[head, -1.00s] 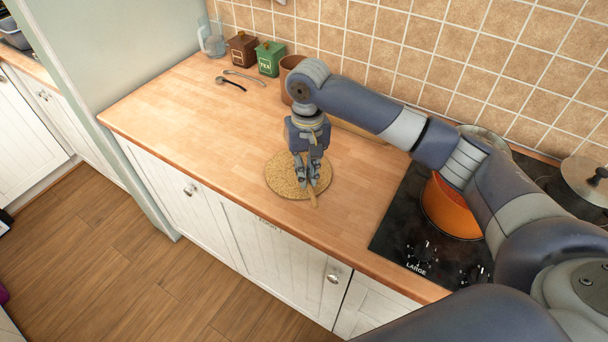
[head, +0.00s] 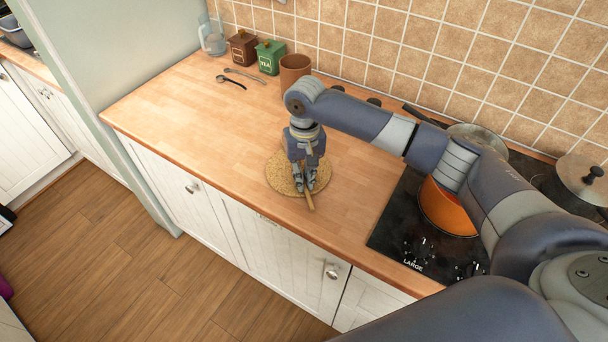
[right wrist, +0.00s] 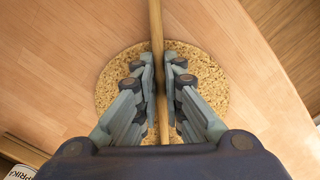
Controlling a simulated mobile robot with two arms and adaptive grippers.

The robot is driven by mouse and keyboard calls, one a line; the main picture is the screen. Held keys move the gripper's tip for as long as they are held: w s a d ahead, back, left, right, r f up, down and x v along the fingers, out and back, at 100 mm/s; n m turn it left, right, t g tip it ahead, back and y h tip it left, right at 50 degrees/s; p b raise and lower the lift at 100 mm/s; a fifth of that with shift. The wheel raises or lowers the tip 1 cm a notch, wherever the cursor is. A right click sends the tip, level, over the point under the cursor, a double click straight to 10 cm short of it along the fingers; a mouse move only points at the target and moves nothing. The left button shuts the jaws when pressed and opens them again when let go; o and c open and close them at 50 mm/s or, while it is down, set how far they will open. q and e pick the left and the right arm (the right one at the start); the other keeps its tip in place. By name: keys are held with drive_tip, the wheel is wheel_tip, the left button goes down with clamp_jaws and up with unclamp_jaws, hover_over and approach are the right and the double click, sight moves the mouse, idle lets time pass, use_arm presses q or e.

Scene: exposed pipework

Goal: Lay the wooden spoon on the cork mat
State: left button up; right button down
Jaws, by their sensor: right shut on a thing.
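The round cork mat (head: 323,176) lies on the wooden counter near its front edge; it also shows in the right wrist view (right wrist: 108,92). My right gripper (head: 305,188) is over the mat, pointing down. In the right wrist view the gripper (right wrist: 162,85) is shut on the wooden spoon (right wrist: 155,30), its fingers on both sides of the thin handle. In the head view one end of the spoon (head: 309,201) sticks out past the fingers toward the counter's front edge. The rest of it is hidden by the gripper. I cannot tell whether the spoon touches the mat. My left gripper is not in view.
An orange pot (head: 447,208) stands on the black hob (head: 400,225) at right. A brown pot (head: 294,68), a green tin (head: 270,57), a brown tin (head: 242,47) and a glass jug (head: 213,40) stand at the back.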

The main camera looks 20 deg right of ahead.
drive_tip(key=shift+s+f, duration=0.4)
drive_tip(key=shift+f, duration=0.2)
drive_tip(key=c, duration=1.8)
unclamp_jaws()
drive_tip(key=shift+o, duration=0.5)
drive_tip(key=shift+f, duration=0.1)
drive_tip(key=shift+w, duration=0.1)
drive_tip(key=shift+r, duration=0.2)
wheel_tip(320, 180, up, 13)
drive_tip(key=w+b, duration=0.1)
drive_tip(key=b, duration=0.1)
drive_tip(key=shift+d+b, duration=0.15)
drive_tip(key=shift+b, duration=0.2)
